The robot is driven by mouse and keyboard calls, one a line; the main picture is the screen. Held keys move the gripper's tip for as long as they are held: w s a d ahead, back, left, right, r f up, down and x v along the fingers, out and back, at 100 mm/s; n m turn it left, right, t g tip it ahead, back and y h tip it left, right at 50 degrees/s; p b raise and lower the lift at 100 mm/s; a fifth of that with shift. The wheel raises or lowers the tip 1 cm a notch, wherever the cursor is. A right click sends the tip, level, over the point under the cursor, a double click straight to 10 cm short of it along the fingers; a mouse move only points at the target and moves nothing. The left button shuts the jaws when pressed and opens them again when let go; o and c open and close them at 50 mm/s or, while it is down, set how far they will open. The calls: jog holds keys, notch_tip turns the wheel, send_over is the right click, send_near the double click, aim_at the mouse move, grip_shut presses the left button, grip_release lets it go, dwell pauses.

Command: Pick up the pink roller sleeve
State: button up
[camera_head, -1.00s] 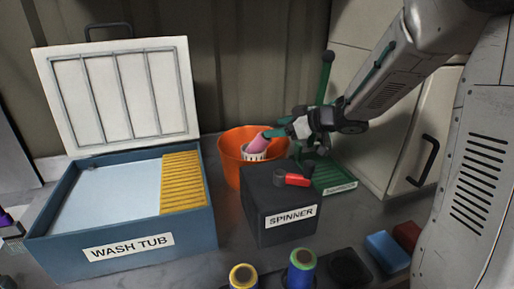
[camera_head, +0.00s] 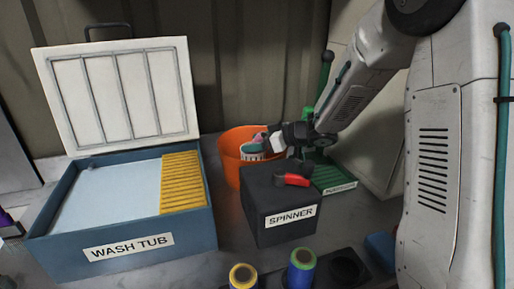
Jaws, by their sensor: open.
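The pink roller sleeve (camera_head: 261,137) is at the mouth of the orange bucket (camera_head: 231,169), just above a white slotted piece (camera_head: 254,157). Only a small pink part of it shows; my gripper covers the rest. My gripper (camera_head: 258,145) reaches in from the right, with a green finger across the front of the sleeve. The jaws are open and close around the sleeve; whether they touch it I cannot tell.
The dark spinner box (camera_head: 262,205) with a red handle (camera_head: 292,180) stands in front of the bucket. The blue wash tub (camera_head: 130,240), lid raised, is at left. A green tray (camera_head: 333,178) lies right.

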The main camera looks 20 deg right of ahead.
jog(key=c, duration=1.1)
